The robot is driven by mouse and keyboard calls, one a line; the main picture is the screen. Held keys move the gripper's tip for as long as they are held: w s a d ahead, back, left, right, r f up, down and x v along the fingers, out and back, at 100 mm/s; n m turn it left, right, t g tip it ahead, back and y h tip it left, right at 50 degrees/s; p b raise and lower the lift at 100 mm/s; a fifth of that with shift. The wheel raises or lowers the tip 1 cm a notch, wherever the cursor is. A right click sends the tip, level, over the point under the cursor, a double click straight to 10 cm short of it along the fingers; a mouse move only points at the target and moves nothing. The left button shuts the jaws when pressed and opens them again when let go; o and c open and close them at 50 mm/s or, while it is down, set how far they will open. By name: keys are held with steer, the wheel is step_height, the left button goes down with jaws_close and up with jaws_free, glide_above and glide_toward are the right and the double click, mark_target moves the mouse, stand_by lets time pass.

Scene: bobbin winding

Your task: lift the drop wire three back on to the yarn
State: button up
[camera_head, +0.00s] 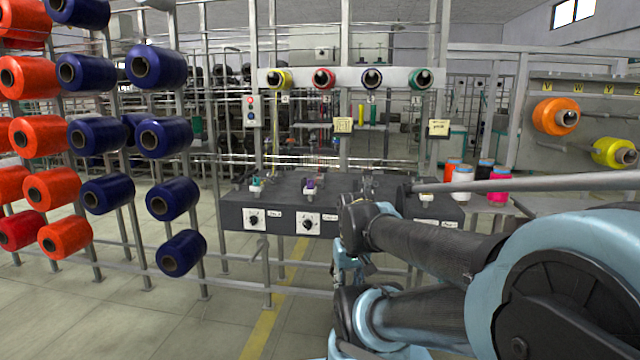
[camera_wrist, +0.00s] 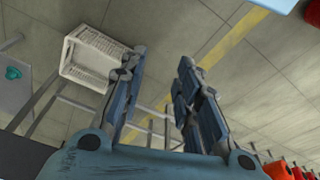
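My gripper (camera_wrist: 162,56) is open and empty in the wrist view, with its two fingers apart above the tiled floor. In the head view my arm reaches in from the right, and its end hangs low in front of the dark winding bench (camera_head: 300,190). I cannot make out drop wire three or its yarn for certain in either view. The bench carries several small spindles, among them one with a purple top (camera_head: 310,185), and white dial plates (camera_head: 307,223) on its front. Part of the bench is hidden behind my arm.
A bar (camera_head: 300,78) with yellow, red, dark and green cones stands above the bench. Racks of orange (camera_head: 40,135) and blue (camera_head: 165,137) bobbins fill the left. A white crate (camera_wrist: 68,65) shows in the wrist view. Floor in front of the bench is clear.

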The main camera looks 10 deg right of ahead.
steer(key=w+r+n+g, duration=0.2)
steer(key=w+r+n, duration=0.8)
steer(key=w+r, duration=2.05)
steer(key=w+r+n, duration=0.3)
steer(key=w+n, duration=0.1)
steer(key=w, duration=0.9)
steer(key=f, duration=1.6)
steer(key=shift+a+f, duration=0.2)
steer(key=shift+f, duration=0.15)
jaws_close()
